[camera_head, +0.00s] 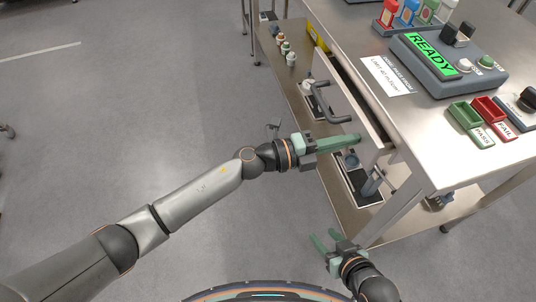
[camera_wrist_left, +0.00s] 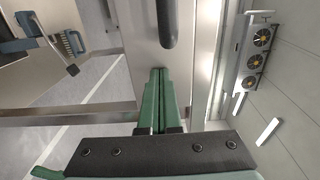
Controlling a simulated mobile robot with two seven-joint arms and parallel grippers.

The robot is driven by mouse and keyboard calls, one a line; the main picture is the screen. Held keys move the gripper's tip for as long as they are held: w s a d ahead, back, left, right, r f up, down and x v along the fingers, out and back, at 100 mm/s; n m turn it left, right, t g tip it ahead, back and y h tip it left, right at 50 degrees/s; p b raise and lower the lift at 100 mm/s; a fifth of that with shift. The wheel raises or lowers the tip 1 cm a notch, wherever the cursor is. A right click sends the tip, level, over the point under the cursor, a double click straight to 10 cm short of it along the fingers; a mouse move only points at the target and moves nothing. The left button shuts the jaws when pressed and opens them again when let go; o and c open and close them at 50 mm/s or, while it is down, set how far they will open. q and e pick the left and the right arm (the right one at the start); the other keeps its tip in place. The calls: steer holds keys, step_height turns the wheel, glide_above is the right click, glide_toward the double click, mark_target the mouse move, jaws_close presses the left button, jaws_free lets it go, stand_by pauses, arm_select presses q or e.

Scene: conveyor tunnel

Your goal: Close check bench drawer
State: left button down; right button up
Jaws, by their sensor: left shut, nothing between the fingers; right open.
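The check bench drawer (camera_head: 364,112) is partly open, with a dark gap between its pale front and the steel bench (camera_head: 425,140). Its dark bar handle (camera_head: 322,100) faces left in the head view. My left gripper (camera_head: 358,139) is shut and empty at the near end of the drawer front, beside the handle. In the left wrist view its closed green fingers (camera_wrist_left: 160,75) point at the drawer front (camera_wrist_left: 145,40), below the handle (camera_wrist_left: 168,22). I cannot tell if they touch it. My right gripper (camera_head: 323,240) is open and empty, low near the bench's front leg.
A lower shelf (camera_head: 300,75) with small items sits under the drawer.

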mark_target(364, 135)
arm_select(q)
steer(key=x, duration=0.4)
steer(key=shift+d+b, duration=0.1)
steer(key=shift+b, duration=0.2)
steer(key=shift+d+r, duration=0.1)
arm_select(e)
steer(key=shift+f, duration=0.25)
arm_select(q)
steer(key=shift+r, duration=0.1)
arm_select(e)
steer(key=shift+s, duration=0.2)
arm_select(q)
steer(key=shift+w, duration=0.1)
